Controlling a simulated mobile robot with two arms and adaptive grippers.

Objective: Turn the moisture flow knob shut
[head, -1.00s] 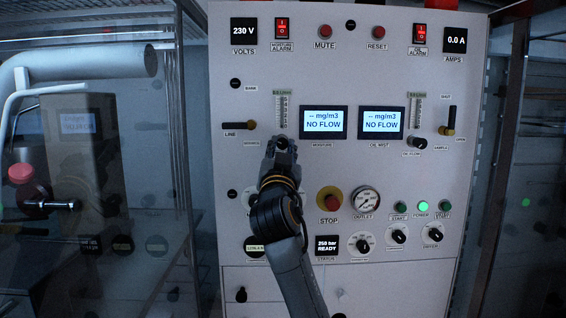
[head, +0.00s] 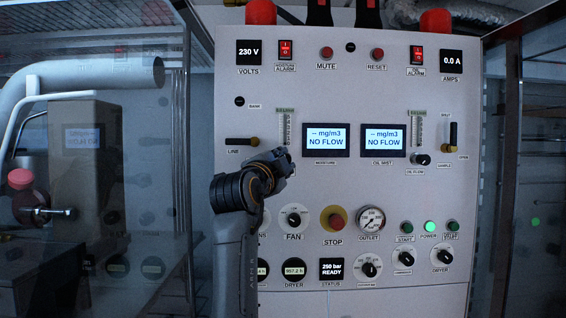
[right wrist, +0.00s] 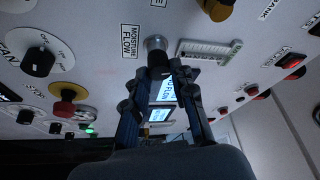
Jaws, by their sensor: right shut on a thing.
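The moisture flow knob (right wrist: 156,48) shows in the right wrist view, dark with a metal collar, beside its "MOISTURE FLOW" label. My right gripper (right wrist: 163,70) is shut on it, a fingertip on either side. In the head view my right gripper (head: 282,160) is at the panel below the moisture flow gauge (head: 285,129) and hides the knob. The moisture display (head: 325,139) reads "-- mg/m3 NO FLOW". My left gripper is not in view.
The line lever (head: 241,142) is just left of my gripper. The fan knob (head: 293,217) and the stop button (head: 333,219) are below. Glass doors flank the panel.

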